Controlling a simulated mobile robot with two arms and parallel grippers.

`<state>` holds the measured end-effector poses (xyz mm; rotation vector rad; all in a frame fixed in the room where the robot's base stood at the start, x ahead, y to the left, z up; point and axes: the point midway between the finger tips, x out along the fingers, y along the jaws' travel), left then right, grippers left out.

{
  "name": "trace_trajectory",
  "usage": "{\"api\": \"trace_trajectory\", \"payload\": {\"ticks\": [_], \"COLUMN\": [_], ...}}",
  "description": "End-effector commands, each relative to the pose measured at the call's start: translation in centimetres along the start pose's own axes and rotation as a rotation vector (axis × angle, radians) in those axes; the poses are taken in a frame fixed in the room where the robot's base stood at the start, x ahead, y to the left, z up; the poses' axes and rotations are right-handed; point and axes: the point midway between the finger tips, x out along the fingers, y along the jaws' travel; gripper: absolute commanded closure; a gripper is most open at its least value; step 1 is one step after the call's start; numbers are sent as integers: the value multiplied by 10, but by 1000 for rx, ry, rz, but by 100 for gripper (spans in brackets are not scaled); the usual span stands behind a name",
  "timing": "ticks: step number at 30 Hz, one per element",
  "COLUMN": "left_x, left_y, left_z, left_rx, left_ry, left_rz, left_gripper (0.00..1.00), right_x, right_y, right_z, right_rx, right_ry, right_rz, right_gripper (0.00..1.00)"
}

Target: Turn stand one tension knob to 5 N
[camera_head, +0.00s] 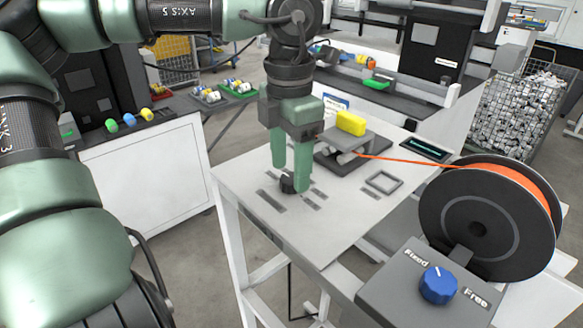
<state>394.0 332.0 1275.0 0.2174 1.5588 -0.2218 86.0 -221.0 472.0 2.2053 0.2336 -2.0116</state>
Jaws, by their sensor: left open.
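A small black knob (287,185) sits on the light grey table top (235,175). My left gripper (291,178) points down over it, with its two green fingers open around or just beside the knob. The fingers partly hide the knob, and I cannot tell whether they touch it. Its pointer and setting are too small to read. A dark display with a faint green readout (425,149) lies at the table's back right; its figures are not legible. My right gripper is not in view.
A blue knob (438,284) marked Fixed and Free is at the lower right. A white bench (150,170) stands left.

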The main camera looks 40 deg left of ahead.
Motion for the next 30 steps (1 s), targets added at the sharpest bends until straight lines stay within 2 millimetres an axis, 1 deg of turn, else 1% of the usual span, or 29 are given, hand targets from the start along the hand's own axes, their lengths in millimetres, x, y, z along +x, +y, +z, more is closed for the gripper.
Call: {"api": "trace_trajectory", "payload": {"ticks": [3,6,13,14,15,17,18,19,20,26,30], "left_x": [11,16,17,17,16,16,16,16,16,16,16], "left_y": [0,0,0,0,0,0,0,0,0,0,0], "left_z": [0,0,0,0,0,0,0,0,0,0,0], "left_rx": [0,-1,-1,-1,-1,-1,-1,-1,-1,9,46], "left_ry": [2,0,-1,-1,-1,-1,-1,-1,-1,-1,-1], "left_rz": [-1,-1,0,0,0,-1,0,0,0,1,1], "left_gripper": [43,43,43,48,59,76,87,95,100,100,100], "right_x": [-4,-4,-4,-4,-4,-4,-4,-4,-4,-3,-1], "right_y": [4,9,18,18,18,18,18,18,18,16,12], "right_z": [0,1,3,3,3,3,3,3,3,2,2], "right_rx": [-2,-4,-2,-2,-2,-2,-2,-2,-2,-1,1], "right_ry": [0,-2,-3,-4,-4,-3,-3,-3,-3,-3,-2], "right_rz": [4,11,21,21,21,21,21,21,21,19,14], "right_gripper": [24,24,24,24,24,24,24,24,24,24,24]}}
